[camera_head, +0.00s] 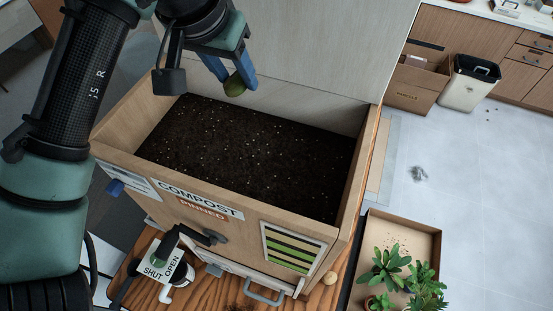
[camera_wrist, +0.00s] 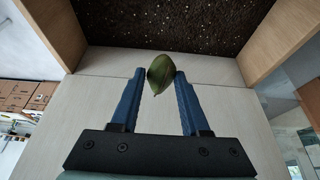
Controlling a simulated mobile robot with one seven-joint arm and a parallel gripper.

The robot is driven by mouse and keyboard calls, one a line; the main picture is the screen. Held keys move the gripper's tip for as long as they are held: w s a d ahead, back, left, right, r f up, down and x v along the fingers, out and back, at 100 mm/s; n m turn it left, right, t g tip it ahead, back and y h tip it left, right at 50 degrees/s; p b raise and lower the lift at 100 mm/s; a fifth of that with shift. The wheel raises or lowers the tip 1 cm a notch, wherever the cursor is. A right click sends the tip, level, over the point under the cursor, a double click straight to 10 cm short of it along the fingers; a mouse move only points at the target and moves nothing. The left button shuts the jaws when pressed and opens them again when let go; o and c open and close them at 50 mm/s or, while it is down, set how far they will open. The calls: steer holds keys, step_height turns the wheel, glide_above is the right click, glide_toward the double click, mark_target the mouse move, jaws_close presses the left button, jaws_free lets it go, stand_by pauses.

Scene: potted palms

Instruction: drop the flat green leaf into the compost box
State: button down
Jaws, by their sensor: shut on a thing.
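The green leaf (camera_head: 235,84) is between the blue fingers of my gripper (camera_head: 233,80), over the back left part of the compost box in the head view. In the wrist view the leaf (camera_wrist: 161,74) sits between the two fingertips (camera_wrist: 159,78) of my gripper, its pointed end toward the gripper's body. My gripper is shut on it. The compost box (camera_head: 348,200) is wooden, open at the top and filled with dark speckled soil (camera_head: 245,150). Its front carries a "COMPOST" label (camera_head: 200,198). The soil also shows at the top of the wrist view (camera_wrist: 170,25).
A tall pale panel (camera_head: 315,45) rises behind the box. On the box's front are a black handle (camera_head: 203,237) and a "SHUT OPEN" sign (camera_head: 160,266). A tray (camera_head: 395,232) with potted plants stands at lower right. A carton (camera_head: 415,85) and white bin (camera_head: 468,85) stand beyond.

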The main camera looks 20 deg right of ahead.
steer(key=shift+c, duration=1.6)
jaws_free()
steer(key=b+v, duration=0.4)
steer(key=v, duration=0.9)
